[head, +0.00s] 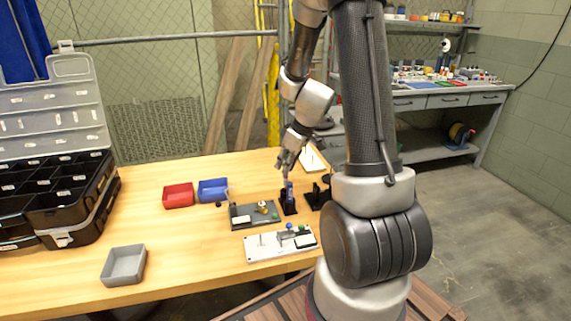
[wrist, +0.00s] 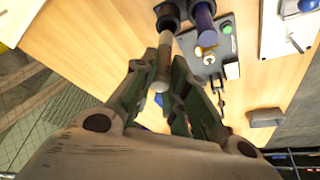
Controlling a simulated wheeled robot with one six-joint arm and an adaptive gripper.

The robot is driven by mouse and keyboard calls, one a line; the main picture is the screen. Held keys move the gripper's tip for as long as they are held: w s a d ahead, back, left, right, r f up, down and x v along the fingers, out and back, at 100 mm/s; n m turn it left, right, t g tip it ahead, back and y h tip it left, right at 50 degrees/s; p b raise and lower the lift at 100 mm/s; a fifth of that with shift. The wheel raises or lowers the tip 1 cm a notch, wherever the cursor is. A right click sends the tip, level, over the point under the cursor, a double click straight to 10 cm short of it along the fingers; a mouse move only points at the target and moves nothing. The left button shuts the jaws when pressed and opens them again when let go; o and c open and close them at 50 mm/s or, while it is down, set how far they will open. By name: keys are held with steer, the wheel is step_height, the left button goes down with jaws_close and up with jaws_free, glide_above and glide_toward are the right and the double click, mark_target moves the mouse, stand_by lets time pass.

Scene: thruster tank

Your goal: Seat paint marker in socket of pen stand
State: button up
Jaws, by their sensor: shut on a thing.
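My gripper (wrist: 168,62) is shut on a slim paint marker (wrist: 162,70), white and brown with a pale rounded near end. The marker's far end meets a black socket of the pen stand (wrist: 168,12); how deep it sits there, I cannot tell. A thicker blue pen (wrist: 205,24) stands beside it, apart from my fingers. In the head view my gripper (head: 286,161) points down just above the small black pen stand (head: 288,208) on the wooden table, with blue showing at its top. The held marker is too small to make out in that view.
A dark grey fixture board (head: 243,220) and a white board with pegs (head: 262,250) lie close by. Another black stand (head: 316,197) is just right. Red (head: 178,196) and blue (head: 213,190) bins, a grey bin (head: 122,266) and an open organizer case (head: 68,205) stand left.

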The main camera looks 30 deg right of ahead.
mark_target(285, 185)
steer(key=shift+f, duration=0.2)
steer(key=shift+f, duration=0.5)
steer(key=shift+f, duration=0.2)
steer(key=shift+f, duration=0.5)
steer(key=shift+f, duration=0.25)
stand_by(0.4)
steer(key=shift+f, duration=0.45)
steer(key=shift+f, duration=0.25)
stand_by(0.3)
